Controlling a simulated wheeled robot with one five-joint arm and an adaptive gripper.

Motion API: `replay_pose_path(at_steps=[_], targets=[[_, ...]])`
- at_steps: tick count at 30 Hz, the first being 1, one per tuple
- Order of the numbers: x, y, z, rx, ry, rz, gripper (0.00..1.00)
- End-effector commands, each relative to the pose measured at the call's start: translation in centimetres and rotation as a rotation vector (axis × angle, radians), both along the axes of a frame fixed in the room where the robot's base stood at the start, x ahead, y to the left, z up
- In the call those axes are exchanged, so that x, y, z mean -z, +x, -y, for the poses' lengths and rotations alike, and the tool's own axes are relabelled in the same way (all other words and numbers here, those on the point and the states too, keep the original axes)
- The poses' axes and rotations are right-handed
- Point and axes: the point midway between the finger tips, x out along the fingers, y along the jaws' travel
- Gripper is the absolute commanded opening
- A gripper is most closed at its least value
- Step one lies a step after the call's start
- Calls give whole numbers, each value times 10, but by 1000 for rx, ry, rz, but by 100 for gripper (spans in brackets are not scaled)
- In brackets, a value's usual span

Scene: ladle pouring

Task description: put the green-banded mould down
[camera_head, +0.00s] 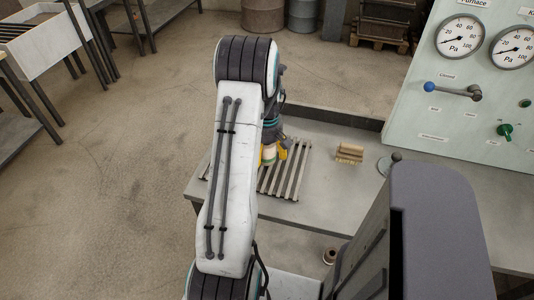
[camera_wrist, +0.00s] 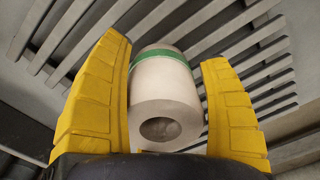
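The mould (camera_wrist: 165,95) is a pale cylinder with a green band (camera_wrist: 163,57) around it and a round hole in its near end. My gripper (camera_wrist: 167,100) has its yellow fingers on either side of the mould, close against it, and appears shut on it. In the head view my gripper (camera_head: 272,154) and the pale mould (camera_head: 268,155) are partly hidden by my arm, over the slatted rack (camera_head: 285,181) on the table. I cannot tell whether the mould touches the slats.
A round metal piece (camera_head: 387,165) stands farther right. The panel (camera_head: 460,110) with gauges rises at the back right. Bare tabletop lies between rack and brush.

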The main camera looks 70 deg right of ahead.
Motion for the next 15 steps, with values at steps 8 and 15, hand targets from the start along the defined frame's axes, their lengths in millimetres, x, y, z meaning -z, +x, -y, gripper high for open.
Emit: replay_pose_path(at_steps=[8, 15], targets=[[0, 0, 0, 0, 0, 0, 78], [-12, 0, 1, 0, -4, 0, 78]])
